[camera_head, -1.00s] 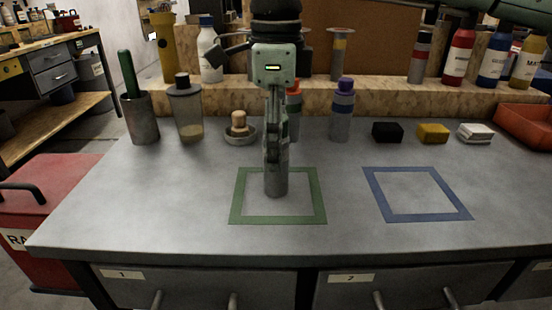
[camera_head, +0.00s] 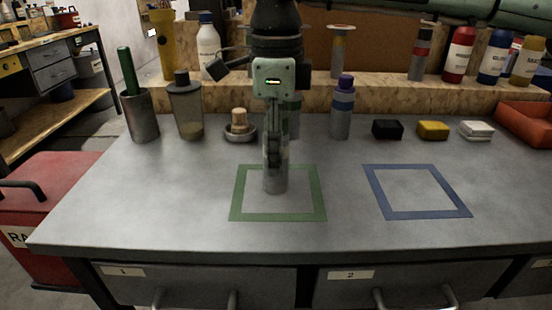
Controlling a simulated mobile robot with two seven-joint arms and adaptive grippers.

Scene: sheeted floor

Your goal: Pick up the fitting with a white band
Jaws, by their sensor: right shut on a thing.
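A grey cylindrical fitting (camera_head: 275,184) stands upright inside the green square outline (camera_head: 237,196) on the bench. My right gripper (camera_head: 274,158) comes down over it from above and is shut on its upper part. The fingers hide most of the fitting, so I cannot clearly make out its band. My left gripper is not in view.
A shaker (camera_head: 188,112), a small dish (camera_head: 239,136) and coloured blocks (camera_head: 433,131) line the back. The blue square (camera_head: 378,193) is empty.

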